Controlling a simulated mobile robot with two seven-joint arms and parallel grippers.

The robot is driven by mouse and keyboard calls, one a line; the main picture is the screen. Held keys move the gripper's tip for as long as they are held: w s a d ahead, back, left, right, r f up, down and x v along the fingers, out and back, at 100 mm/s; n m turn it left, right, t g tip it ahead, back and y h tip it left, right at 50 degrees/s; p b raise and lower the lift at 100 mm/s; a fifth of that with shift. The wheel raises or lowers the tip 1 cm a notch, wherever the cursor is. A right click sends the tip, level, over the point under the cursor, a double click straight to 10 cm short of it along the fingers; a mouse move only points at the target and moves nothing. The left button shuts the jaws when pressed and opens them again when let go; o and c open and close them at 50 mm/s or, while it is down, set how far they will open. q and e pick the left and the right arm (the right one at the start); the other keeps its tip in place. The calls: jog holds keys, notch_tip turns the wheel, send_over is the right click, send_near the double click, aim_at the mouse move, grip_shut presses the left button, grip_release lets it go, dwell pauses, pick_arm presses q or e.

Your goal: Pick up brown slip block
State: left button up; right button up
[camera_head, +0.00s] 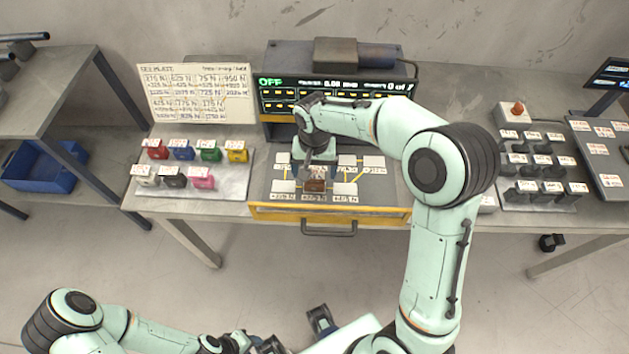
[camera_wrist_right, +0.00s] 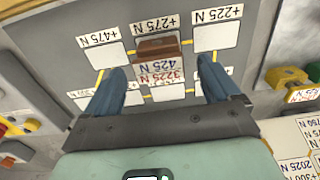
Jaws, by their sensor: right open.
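The brown slip block (camera_head: 316,186) sits on the front middle pad of the grey board (camera_head: 262,178), and its label reads 3225 N and 425 N in the wrist view (camera_wrist_right: 158,48). My right gripper (camera_head: 318,168) is above the board, pointing down at the block. In the wrist view its two blue fingers (camera_wrist_right: 163,72) are spread, one on each side of the block, with gaps between. It holds nothing. My left gripper (camera_head: 268,345) is low at the bottom edge of the head view, partly cut off, away from the table, and its jaw state is unclear.
A tray (camera_head: 240,187) of coloured labelled blocks lies to the left. Dark labelled blocks stand on a right-hand tray (camera_head: 567,203). A display reading OFF (camera_head: 285,82) stands behind the board. A yellow-edged drawer front with a handle (camera_head: 329,231) is below.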

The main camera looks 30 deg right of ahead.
aim_at(314, 174)
notch_tip(314, 174, down, 4)
jog(key=shift+s+f, duration=0.15)
jog(key=shift+f, duration=0.1)
jog(key=shift+c, duration=0.3)
jog(key=c, duration=1.4)
jog(key=shift+o, duration=0.2)
jog(key=shift+r, duration=0.1)
